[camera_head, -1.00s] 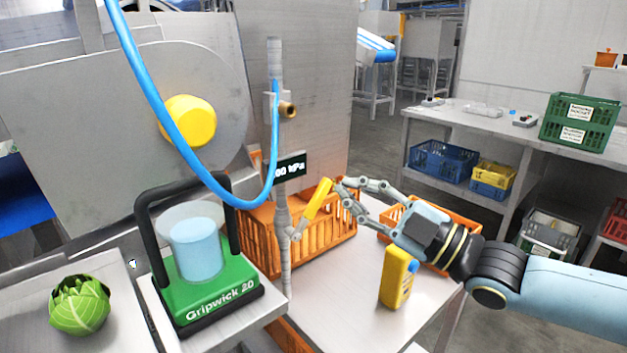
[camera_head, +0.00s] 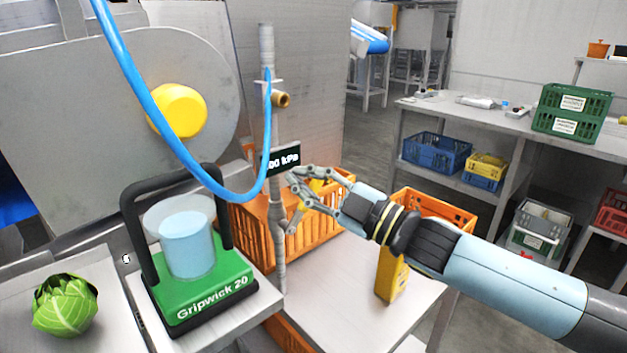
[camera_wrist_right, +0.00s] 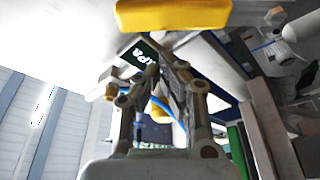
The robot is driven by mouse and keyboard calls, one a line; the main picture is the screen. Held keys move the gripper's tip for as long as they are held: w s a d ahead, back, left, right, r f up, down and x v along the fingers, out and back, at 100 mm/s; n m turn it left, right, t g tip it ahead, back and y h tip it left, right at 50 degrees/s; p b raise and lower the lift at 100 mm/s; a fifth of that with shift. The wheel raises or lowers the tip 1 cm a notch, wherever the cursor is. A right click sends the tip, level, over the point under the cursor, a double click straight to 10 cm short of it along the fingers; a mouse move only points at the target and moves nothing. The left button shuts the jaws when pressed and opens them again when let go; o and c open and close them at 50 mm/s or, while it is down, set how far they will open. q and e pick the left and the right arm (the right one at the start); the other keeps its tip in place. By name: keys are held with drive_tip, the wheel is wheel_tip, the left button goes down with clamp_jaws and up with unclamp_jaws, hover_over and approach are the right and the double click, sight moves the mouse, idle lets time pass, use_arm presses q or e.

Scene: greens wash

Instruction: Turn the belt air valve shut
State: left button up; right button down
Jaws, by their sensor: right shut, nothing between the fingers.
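The belt air valve sits on the upright grey pipe (camera_head: 278,240) in the middle of the head view. Its yellow handle (camera_head: 318,185) is mostly hidden by my right gripper (camera_head: 294,190), so I cannot tell its exact angle. In the right wrist view a yellow bar (camera_wrist_right: 173,15), likely this handle, lies across the top, beyond my fingertips (camera_wrist_right: 165,62). The right gripper is shut with nothing between its fingers, close beside the pipe. A black kPa display (camera_head: 281,160) is just above the valve. My left gripper is not in view.
An orange crate (camera_head: 325,235) stands behind the pipe. A yellow bottle (camera_head: 389,277) stands on the table (camera_head: 335,290) below my right forearm. A blue hose (camera_head: 140,85) loops down to the pipe. The green Gripwick device (camera_head: 205,290) and a lettuce (camera_head: 64,305) are at left.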

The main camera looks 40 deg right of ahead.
sight(322, 184)
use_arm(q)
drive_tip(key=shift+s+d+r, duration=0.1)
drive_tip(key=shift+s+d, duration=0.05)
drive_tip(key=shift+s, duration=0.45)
use_arm(e)
drive_tip(key=shift+d+f, duration=0.7)
drive_tip(key=shift+d, duration=0.2)
